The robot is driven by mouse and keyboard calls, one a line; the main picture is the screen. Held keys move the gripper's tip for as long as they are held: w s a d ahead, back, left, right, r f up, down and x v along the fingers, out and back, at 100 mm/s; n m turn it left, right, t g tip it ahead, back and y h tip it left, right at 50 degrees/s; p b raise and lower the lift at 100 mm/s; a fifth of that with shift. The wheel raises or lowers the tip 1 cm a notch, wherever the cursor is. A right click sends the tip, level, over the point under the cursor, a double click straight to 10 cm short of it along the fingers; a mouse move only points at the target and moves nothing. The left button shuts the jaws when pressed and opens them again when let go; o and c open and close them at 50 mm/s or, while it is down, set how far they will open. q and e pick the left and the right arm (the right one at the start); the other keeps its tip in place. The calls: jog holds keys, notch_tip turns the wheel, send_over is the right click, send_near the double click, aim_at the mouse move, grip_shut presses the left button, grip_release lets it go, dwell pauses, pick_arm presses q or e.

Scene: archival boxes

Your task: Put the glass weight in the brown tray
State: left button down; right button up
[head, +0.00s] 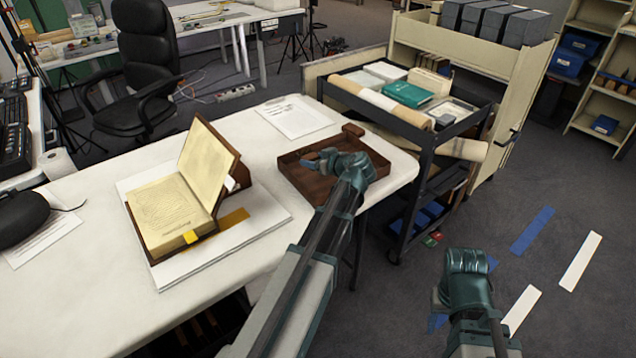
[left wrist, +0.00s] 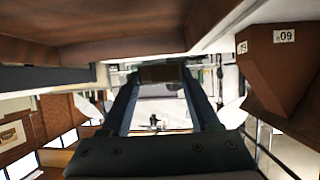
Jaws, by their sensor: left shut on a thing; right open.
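The brown tray (head: 372,150) is a shallow open wooden box on the white table near its right end. My left gripper (head: 312,162) is over the tray's left part, and my forearm hides part of the tray. In the left wrist view my left gripper (left wrist: 160,78) is shut on a small dark brownish block, seemingly the glass weight (left wrist: 161,73); its glass is hard to make out. Whether it touches the tray is unclear. My right gripper (head: 466,265) is open, away from the table over the floor; its fingertips are hard to see.
An open book (head: 170,215) lies on a white board left of the tray. A paper sheet (head: 294,117) lies behind it. A small brown block (head: 352,129) is at the tray's back corner. A dark cart (head: 400,190) with rolls and folders stands right of the table.

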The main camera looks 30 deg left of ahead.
aim_at(315, 184)
pick_arm(q)
jog(key=shift+f+b, duration=3.15)
jog(key=shift+f, duration=0.6)
jog(key=shift+r, duration=0.15)
pick_arm(e)
notch_tip(315, 184, down, 7)
jog(key=shift+f, duration=0.25)
pick_arm(q)
jog(key=shift+c, duration=0.6)
grip_release()
jog(key=p+v, duration=0.5)
jog(key=v, duration=0.6)
jog(key=shift+r, duration=0.1)
jog(key=shift+s+d+r, duration=0.1)
jog(key=shift+s+d, duration=0.1)
jog(key=shift+d, duration=0.25)
pick_arm(e)
notch_tip(315, 184, up, 6)
jog(key=shift+f, duration=0.25)
